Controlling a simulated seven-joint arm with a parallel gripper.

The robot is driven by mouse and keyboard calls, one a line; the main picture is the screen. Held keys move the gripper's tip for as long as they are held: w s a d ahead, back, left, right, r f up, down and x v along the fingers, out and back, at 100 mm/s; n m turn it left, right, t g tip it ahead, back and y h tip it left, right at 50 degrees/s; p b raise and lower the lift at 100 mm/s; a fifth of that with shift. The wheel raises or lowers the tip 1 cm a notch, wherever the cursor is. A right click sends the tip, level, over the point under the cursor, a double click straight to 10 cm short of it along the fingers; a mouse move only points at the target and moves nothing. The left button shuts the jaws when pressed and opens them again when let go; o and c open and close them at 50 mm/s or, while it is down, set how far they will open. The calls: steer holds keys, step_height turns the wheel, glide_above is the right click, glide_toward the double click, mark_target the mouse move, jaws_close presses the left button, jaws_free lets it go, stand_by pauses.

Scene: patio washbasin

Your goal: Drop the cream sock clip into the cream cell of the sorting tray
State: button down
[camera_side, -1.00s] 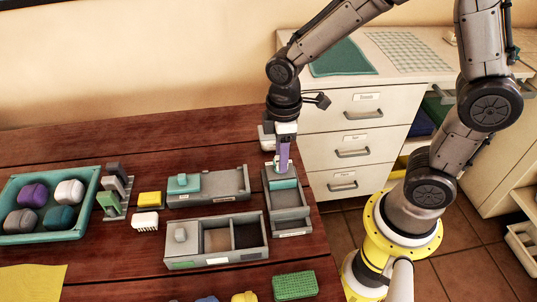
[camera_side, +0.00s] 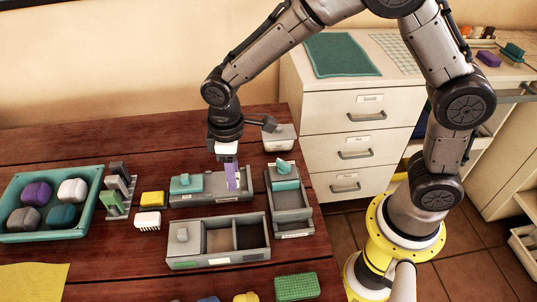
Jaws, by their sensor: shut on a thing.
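My gripper (camera_side: 229,163) is shut on an upright, narrow purple piece (camera_side: 232,177), held over the right part of the back grey tray (camera_side: 208,201). I cannot tell whether its lower end touches the tray. No cream clip can be made out clearly. A pale comb-like piece (camera_side: 148,220) lies on the table to the left. The front grey tray (camera_side: 215,262) has a pale grey block at its left, a tan cell (camera_side: 218,241) and a dark cell. I cannot tell which cell is the cream one.
A right grey tray (camera_side: 292,235) holds a teal piece (camera_side: 285,184). A teal tray (camera_side: 43,239) with several rounded blocks, a yellow block (camera_side: 152,198) and a grey-green rack (camera_side: 119,190) stand left. A green sponge-like block (camera_side: 296,287) lies in front; drawers (camera_side: 355,130) stand behind.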

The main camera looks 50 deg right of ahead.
steer(key=shift+n, duration=0.8)
steer(key=shift+s+a+f, duration=0.25)
steer(key=shift+a+f, duration=0.9)
steer(key=shift+f, duration=0.45)
steer(key=shift+s+a+f, duration=0.25)
steer(key=shift+a+f, duration=0.95)
steer(key=shift+f, duration=0.4)
steer(key=shift+s+a+f, duration=0.25)
steer(key=shift+a+f, duration=0.9)
steer(key=shift+f, duration=0.45)
steer(key=shift+c, duration=1.9)
jaws_free()
steer(key=shift+r, duration=0.15)
